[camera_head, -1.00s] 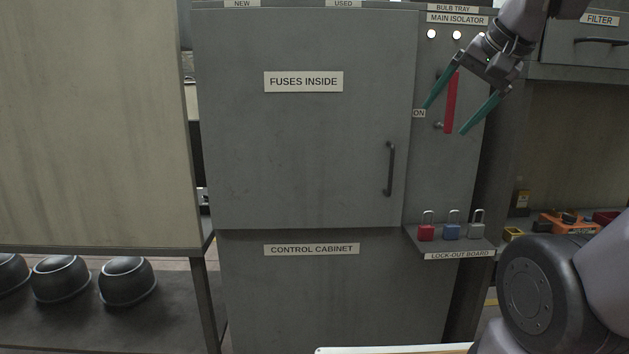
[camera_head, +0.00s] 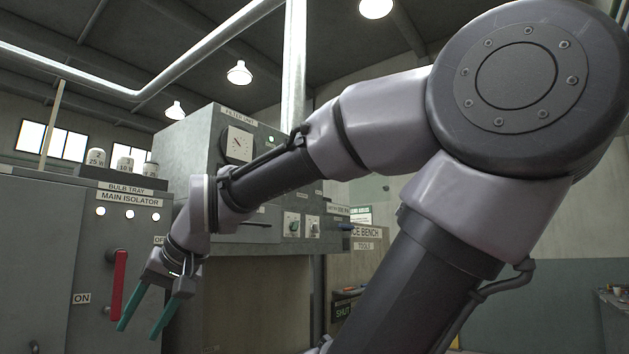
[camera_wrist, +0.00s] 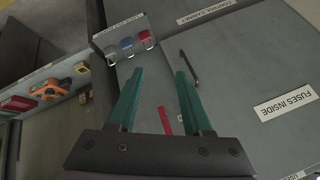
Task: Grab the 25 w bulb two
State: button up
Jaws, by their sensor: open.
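In the head view a white bulb (camera_head: 96,158) marked 25 W stands at the left of the dark bulb tray (camera_head: 120,181) on top of the cabinet. Another white bulb (camera_head: 150,168) at the tray's right end also appears marked 25 W. I cannot tell which one is number two. A further white bulb (camera_head: 125,164) stands between them; its mark is hard to read. My gripper (camera_head: 138,332) is open and empty, pointing down well below the tray, near the red isolator handle. In the wrist view my gripper (camera_wrist: 159,72) shows no bulb between its fingers.
The red isolator handle (camera_head: 118,285) is close to my fingers. The filter unit (camera_head: 200,150) stands right of the tray. In the wrist view padlocks hang by the lock-out board, including a red one (camera_wrist: 145,38), with an orange tool (camera_wrist: 48,89) nearby.

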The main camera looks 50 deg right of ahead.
aim_at(96, 156)
jog(key=l, duration=0.7)
jog(key=l+z, duration=0.15)
jog(key=l, duration=1.2)
jog(key=i+l+z, duration=0.1)
jog(key=l, duration=0.55)
jog(key=l+z, duration=0.1)
jog(key=l, duration=0.55)
jog(key=i+l, duration=0.15)
jog(key=l, duration=0.55)
jog(key=k+j+u, duration=0.15)
jog(key=j+u, duration=0.3)
jog(key=j, duration=0.7)
jog(key=j+u, duration=0.5)
jog(key=j, duration=0.6)
